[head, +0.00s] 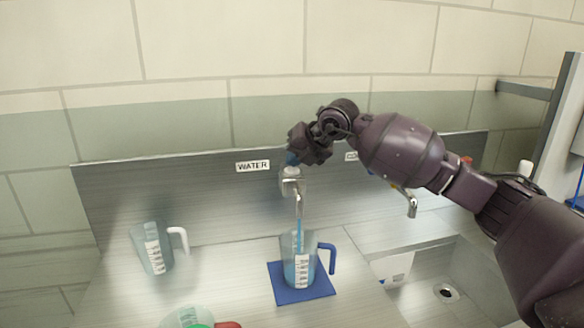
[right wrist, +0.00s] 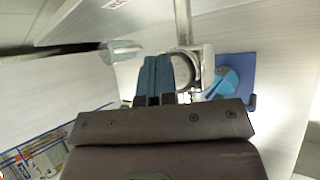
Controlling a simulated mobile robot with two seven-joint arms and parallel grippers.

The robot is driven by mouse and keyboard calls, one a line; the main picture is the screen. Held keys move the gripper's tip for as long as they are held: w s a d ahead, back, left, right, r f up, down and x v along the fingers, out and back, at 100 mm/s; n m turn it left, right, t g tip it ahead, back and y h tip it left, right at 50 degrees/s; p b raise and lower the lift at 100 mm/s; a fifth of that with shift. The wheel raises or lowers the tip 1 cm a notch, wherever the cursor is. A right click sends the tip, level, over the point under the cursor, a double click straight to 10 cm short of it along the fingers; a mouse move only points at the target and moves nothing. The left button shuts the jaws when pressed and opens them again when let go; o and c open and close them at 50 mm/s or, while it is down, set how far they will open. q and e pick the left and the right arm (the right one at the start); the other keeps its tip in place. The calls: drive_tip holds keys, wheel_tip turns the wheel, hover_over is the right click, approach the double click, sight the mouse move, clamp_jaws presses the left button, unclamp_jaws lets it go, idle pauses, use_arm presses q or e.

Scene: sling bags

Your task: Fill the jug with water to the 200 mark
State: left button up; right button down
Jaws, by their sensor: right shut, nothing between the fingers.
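A clear jug with a blue handle (head: 313,262) stands upright on a blue mat (head: 290,295) under the water tap (head: 291,186). A blue stream runs from the tap's spout into it, and blue water shows inside; I cannot read the level against the marks. My right gripper (head: 292,160) is shut and empty at the top of the tap, by its knob. In the right wrist view its blue fingers (right wrist: 157,75) are together beside the tap (right wrist: 195,72), and the jug with water (right wrist: 224,82) is beyond. Whether the fingers touch the tap is unclear. My left gripper is out of view.
A clear jug with a white handle (head: 154,248) stands on the left. Another jug with a red handle (head: 188,318) is at the bottom edge. A "WATER" label (head: 253,166) is on the back panel. A second tap (head: 411,205) and a sink (head: 446,292) are right, behind my arm.

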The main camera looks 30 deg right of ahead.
idle(0.5)
idle(0.8)
idle(0.8)
idle(0.6)
drive_tip(key=shift+r, duration=0.5)
drive_tip(key=shift+r+p, duration=0.45)
